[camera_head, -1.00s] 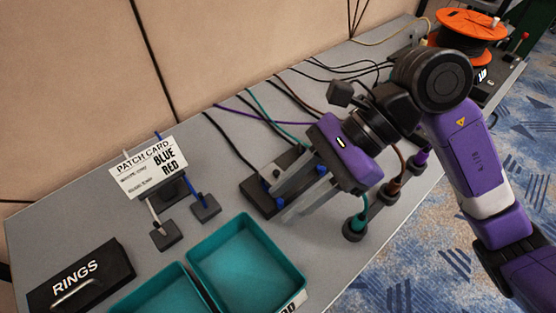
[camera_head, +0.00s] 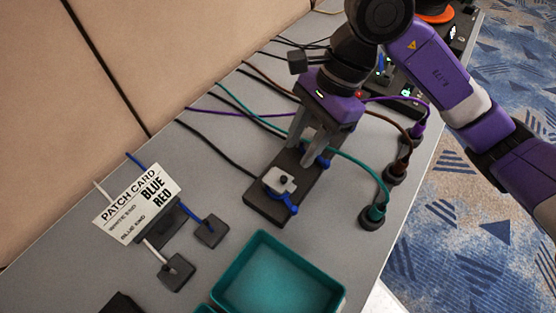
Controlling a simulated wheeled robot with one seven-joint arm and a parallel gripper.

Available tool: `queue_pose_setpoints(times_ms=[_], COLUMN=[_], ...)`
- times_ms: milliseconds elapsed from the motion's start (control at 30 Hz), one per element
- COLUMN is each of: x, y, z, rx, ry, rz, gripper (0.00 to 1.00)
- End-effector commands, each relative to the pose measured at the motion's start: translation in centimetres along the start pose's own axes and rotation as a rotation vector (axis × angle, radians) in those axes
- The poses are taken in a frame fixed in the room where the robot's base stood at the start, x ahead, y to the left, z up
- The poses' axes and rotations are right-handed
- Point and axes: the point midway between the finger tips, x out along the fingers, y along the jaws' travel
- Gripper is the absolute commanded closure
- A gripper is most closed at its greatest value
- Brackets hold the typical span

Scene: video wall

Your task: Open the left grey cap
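A left grey cap (camera_head: 280,180) sits on the near left end of a dark block (camera_head: 262,208) on the grey table. A blue part (camera_head: 290,204) shows beside it. It looks closed, lying flat on the block. My gripper (camera_head: 306,157) points down over the far right part of the same block, behind and to the right of the cap. Its two grey fingers are apart with a gap between them, and I see nothing held. Another blue part (camera_head: 323,161) shows by the right finger. Any second cap there is hidden by the fingers.
Teal, brown and purple cables arch right of the block to plugs, the nearest a teal plug (camera_head: 373,214). A teal tray (camera_head: 277,277) lies in front. A patch card (camera_head: 140,203) stands left with white and blue leads. Table left of the block is mostly clear.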

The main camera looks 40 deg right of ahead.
Motion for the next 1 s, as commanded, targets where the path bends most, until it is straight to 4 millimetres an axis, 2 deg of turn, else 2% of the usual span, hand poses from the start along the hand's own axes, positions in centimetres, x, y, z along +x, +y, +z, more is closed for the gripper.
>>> queue_pose_setpoints(times_ms=[433, 600, 867, 1000], x=[6.2, 7.2, 7.3, 7.2], y=[0.0, 0.0, 0.0, 0.0], z=[0.1, 0.1, 0.1, 0.1], rx=[0.002, 0.000, 0.000, 0.000], ry=[-0.005, -0.003, -0.002, -0.002], rz=[0.001, 0.000, -0.001, -0.001], gripper=[0.64, 0.64, 0.64, 0.91])
